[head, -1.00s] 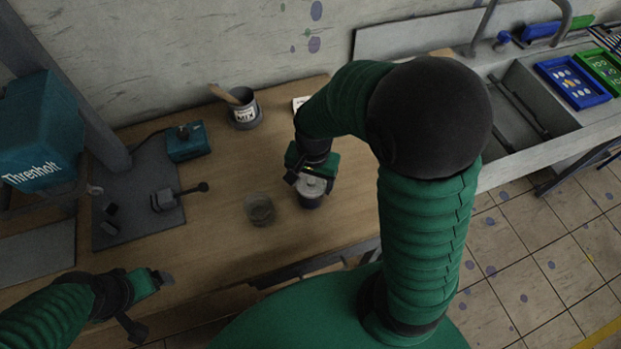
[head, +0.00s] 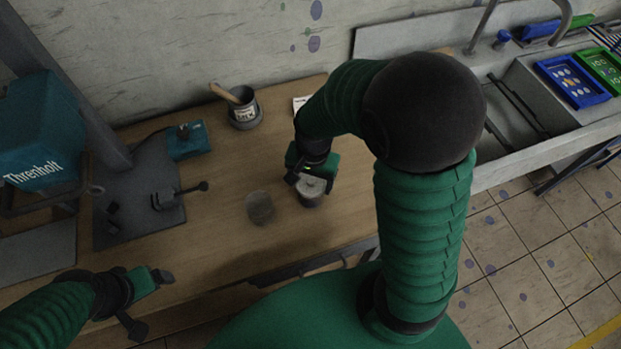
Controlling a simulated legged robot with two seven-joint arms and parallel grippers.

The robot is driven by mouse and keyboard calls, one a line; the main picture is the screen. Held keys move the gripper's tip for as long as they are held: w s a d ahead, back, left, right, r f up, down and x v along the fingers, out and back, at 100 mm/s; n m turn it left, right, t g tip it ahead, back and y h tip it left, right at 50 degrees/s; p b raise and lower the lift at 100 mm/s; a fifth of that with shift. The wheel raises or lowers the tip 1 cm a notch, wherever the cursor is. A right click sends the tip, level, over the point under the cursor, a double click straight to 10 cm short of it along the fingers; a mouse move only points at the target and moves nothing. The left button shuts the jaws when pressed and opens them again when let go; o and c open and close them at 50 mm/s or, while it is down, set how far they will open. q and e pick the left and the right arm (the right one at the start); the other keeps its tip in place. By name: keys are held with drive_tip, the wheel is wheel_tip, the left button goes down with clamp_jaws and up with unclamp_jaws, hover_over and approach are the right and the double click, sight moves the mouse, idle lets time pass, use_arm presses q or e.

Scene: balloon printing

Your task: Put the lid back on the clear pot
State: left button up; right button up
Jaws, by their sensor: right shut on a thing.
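My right gripper (head: 311,180) points down over the table and is shut on a round grey lid (head: 311,187). A small pot-like body (head: 309,201) shows just below the lid; I cannot tell whether the two touch. A small clear pot (head: 259,207) stands on the wooden table to the left of the gripper, apart from it. Its top shows no separate lid that I can make out. My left gripper (head: 160,280) is at the lower left, near the table's front edge, away from the pots; its fingers are too unclear to judge.
A grey labelled pot (head: 244,114) with a wooden stick stands at the back. A sink (head: 520,100) lies right. The table between mat and clear pot is bare.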

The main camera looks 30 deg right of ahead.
idle(0.4)
drive_tip(key=o, duration=1.5)
drive_tip(key=shift+o, duration=0.2)
wheel_tip(320, 180, up, 7)
drive_tip(key=p, duration=0.7)
drive_tip(key=shift+r+p, duration=0.1)
drive_tip(key=shift+p, duration=0.2)
drive_tip(key=shift+c, duration=0.6)
clamp_jaws()
drive_tip(key=shift+f, duration=0.2)
